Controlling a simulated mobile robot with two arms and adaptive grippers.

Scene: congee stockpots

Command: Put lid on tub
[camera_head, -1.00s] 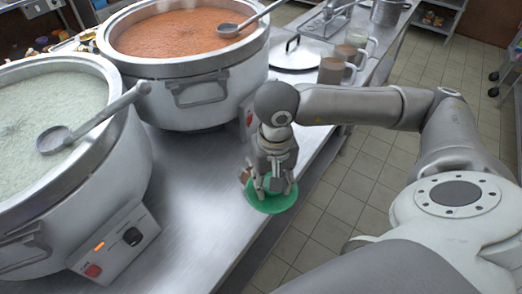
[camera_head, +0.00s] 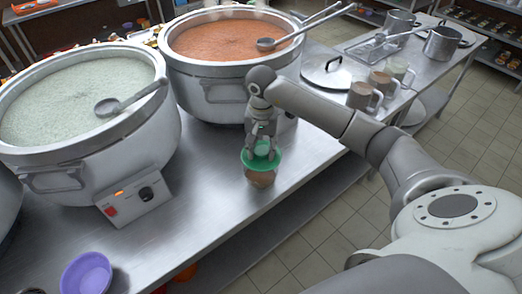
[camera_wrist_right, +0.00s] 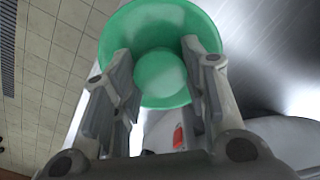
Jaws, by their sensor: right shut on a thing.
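My right gripper (camera_head: 263,143) points down over the worktop, shut on the round green lid (camera_head: 247,158). The brown tub (camera_head: 262,178) stands upright on the steel counter, directly beneath the lid. The lid looks level and at the tub's mouth; I cannot tell whether it is seated or slightly above. In the right wrist view the green lid (camera_wrist_right: 150,28) shows a paler raised disc at its middle, with my right gripper's fingers (camera_wrist_right: 163,85) on either side. The tub is hidden there. My left gripper is not in view.
A pot of pale congee (camera_head: 75,95) and a pot of orange congee (camera_head: 225,40) stand behind, with ladles. A purple bowl (camera_head: 86,273) is at front left. A metal lid (camera_head: 326,70) and mugs (camera_head: 361,97) stand at right. The counter left of the tub is clear.

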